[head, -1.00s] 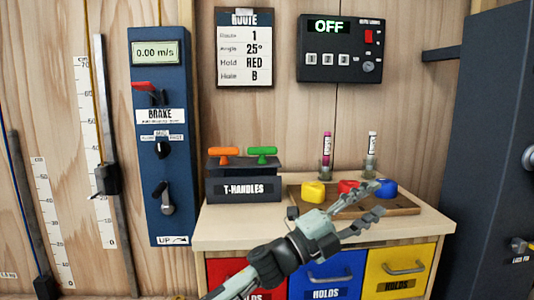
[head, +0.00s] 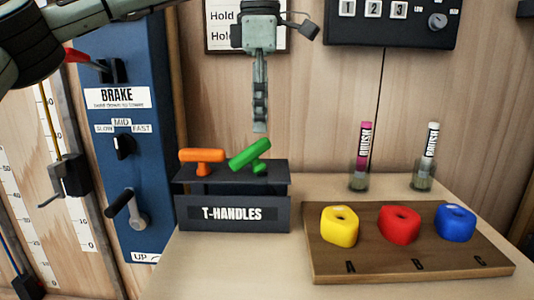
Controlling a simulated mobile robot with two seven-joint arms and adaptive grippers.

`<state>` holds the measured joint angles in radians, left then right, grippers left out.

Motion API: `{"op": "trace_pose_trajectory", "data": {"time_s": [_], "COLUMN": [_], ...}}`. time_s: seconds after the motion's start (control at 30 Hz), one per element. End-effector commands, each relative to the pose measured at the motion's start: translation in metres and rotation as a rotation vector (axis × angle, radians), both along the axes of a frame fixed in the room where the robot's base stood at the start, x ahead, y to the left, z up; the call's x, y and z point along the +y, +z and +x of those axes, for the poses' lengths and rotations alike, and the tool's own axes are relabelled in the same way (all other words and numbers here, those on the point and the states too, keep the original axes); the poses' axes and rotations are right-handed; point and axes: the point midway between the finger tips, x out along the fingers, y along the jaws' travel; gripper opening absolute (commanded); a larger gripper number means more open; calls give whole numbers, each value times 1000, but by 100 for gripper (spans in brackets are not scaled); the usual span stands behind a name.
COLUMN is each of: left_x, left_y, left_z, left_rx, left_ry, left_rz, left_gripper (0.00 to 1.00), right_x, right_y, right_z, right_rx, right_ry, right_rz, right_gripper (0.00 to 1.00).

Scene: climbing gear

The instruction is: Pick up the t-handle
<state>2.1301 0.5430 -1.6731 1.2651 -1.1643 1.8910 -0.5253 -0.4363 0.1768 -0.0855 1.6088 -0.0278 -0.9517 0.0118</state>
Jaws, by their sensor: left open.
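Two t-handles stand in a dark rack labelled T-HANDLES (head: 236,214) on the wooden worktop. The orange t-handle (head: 200,156) sits on the left with its bar level. The green t-handle (head: 249,153) sits on the right, its bar slanting up to the right. My left gripper (head: 261,118) comes in from the upper left and points down just above the green t-handle. It is open and empty, and its fingers partly overlap in this view. I cannot tell whether a fingertip touches the green bar. My right gripper is not in view.
A wooden tray (head: 335,266) with yellow, red and blue holds lies at the right. Two brushes in glass jars (head: 360,160) (head: 424,170) stand behind it. A blue brake panel (head: 130,185) with levers is close on the left. The worktop in front of the rack is clear.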

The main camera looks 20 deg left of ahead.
Motion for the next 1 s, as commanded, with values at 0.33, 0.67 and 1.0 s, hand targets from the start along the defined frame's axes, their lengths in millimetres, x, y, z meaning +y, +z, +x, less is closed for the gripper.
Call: {"op": "trace_pose_trajectory", "data": {"time_s": [0.33, 0.67, 1.0], "left_x": [0, 0, -1], "left_y": [-33, -81, -81], "left_z": [-1, -5, -3], "left_rx": [4, 19, 9], "left_ry": [-2, -3, -2], "left_rz": [2, 6, 1], "left_gripper": [45, 45, 35], "right_x": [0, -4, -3], "right_y": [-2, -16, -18], "right_z": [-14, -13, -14], "right_rx": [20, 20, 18], "right_ry": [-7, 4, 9], "right_rz": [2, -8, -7], "right_gripper": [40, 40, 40]}}
